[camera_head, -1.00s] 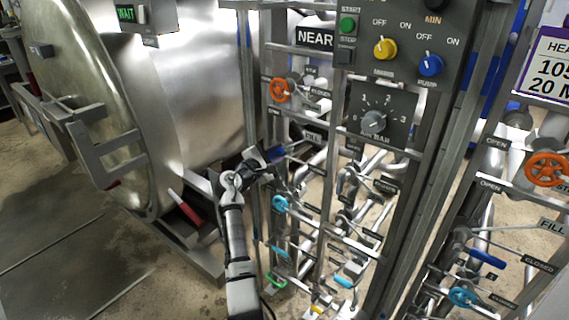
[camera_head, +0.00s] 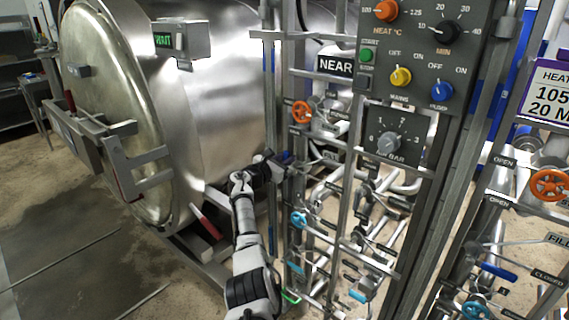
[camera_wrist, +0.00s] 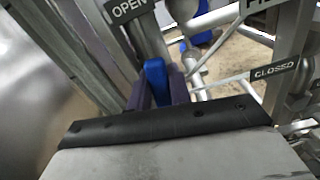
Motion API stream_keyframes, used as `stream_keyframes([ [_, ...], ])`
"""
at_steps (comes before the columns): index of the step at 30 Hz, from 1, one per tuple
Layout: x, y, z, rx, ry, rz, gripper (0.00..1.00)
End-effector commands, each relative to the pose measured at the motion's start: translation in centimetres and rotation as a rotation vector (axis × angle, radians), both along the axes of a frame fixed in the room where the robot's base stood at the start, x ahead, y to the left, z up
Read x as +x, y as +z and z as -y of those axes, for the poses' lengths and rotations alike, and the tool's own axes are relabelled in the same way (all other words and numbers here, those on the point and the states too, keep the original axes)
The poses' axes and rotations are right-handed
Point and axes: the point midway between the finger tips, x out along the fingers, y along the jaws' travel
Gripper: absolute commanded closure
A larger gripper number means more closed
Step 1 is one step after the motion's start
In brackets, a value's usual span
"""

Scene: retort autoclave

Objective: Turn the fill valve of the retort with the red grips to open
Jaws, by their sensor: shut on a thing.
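The retort (camera_head: 215,100) with red grips stands at the left; one red grip (camera_head: 206,222) shows low beside its door. The fill valve's blue lever (camera_wrist: 155,78) is between the dark fingers of my gripper (camera_wrist: 158,90) in the wrist view. My gripper (camera_head: 284,160) is shut on it at the left edge of the pipe frame in the head view. The lever lies just below the OPEN plate (camera_wrist: 128,8), apart from the CLOSED plate (camera_wrist: 274,69) to the right. The valve body is mostly hidden. A FILL plate (camera_head: 330,157) is right of my gripper.
An orange handwheel (camera_head: 302,112) sits above my gripper and a light blue one (camera_head: 298,219) below. The control panel (camera_head: 425,70) and frame posts stand close on the right. Another blue lever (camera_head: 497,270) is on the far right frame. Floor is clear at left.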

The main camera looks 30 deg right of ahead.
Motion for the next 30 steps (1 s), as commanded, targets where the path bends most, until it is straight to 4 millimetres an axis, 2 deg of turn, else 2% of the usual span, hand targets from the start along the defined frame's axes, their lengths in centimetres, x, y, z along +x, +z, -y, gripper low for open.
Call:
stream_keyframes([
  [12, 1.19, 0.18, -0.42, -0.062, 0.005, -0.143, 1.0],
  [26, 1.29, 0.2, -0.46, -0.067, 0.005, -0.155, 1.0],
  [27, 1.29, 0.2, -0.46, -0.067, 0.005, -0.155, 0.79],
  [30, 1.27, 0.18, -0.46, -0.066, 0.005, -0.156, 0.66],
])
